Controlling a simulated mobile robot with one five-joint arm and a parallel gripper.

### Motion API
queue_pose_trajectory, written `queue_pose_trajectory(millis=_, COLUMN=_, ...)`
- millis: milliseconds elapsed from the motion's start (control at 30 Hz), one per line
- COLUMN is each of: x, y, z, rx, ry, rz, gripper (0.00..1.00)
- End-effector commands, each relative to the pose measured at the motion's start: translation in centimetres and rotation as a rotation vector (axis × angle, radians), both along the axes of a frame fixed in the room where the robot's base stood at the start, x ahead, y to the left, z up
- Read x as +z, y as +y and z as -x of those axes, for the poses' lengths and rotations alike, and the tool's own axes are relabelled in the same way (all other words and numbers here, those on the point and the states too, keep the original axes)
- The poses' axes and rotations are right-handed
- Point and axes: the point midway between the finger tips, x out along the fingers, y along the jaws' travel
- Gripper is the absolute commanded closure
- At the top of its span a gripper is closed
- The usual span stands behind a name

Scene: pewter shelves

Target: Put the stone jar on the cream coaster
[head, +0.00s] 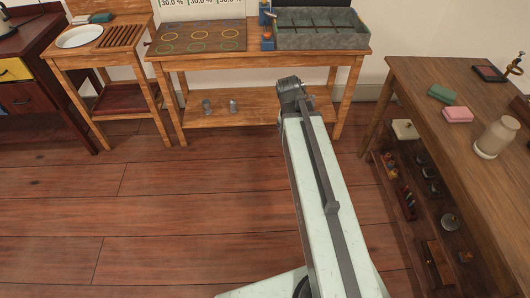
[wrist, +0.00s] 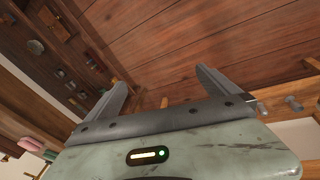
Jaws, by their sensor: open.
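A beige, stone-coloured jar (head: 497,136) stands on the wooden table at the right in the head view; its lower end looks paler. A flat cream piece (head: 404,129) lies on the shelf under that table; I cannot tell if it is the coaster. My gripper (head: 291,87) is at the far end of my outstretched arm, in front of the back workbench and well left of the jar. In the wrist view my gripper (wrist: 163,80) has its two fingers wide apart with nothing between them, over the wooden floor.
The right table (head: 440,122) also bears a green block (head: 442,93) and a pink block (head: 458,115). The back workbench (head: 258,66) holds a grey divided tray (head: 320,29) and a ringed board (head: 197,37). A white plate (head: 80,37) is at left. The floor (head: 180,210) is clear.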

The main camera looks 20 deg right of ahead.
Motion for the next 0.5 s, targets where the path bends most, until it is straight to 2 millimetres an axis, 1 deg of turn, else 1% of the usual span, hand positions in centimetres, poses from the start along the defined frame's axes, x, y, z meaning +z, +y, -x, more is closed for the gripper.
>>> queue_pose_trajectory(millis=33, x=-0.4, y=5.0, z=0.5, rx=0.131, ry=0.029, rz=-0.065, gripper=0.00)
queue_pose_trajectory(millis=100, x=-0.7, y=10.4, z=1.1, rx=0.288, ry=0.061, rz=-0.146, gripper=0.00)
queue_pose_trajectory(millis=133, x=-0.8, y=12.2, z=1.5, rx=0.344, ry=0.073, rz=-0.175, gripper=0.00)
queue_pose_trajectory(millis=200, x=-0.9, y=15.3, z=2.1, rx=0.441, ry=0.090, rz=-0.224, gripper=0.00)
queue_pose_trajectory(millis=233, x=-0.9, y=16.3, z=2.3, rx=0.468, ry=0.096, rz=-0.237, gripper=0.00)
queue_pose_trajectory(millis=300, x=-0.9, y=17.5, z=2.6, rx=0.505, ry=0.102, rz=-0.257, gripper=0.00)
queue_pose_trajectory(millis=367, x=-0.9, y=17.8, z=2.6, rx=0.515, ry=0.104, rz=-0.262, gripper=0.00)
queue_pose_trajectory(millis=500, x=-0.9, y=17.6, z=2.5, rx=0.513, ry=0.103, rz=-0.261, gripper=0.00)
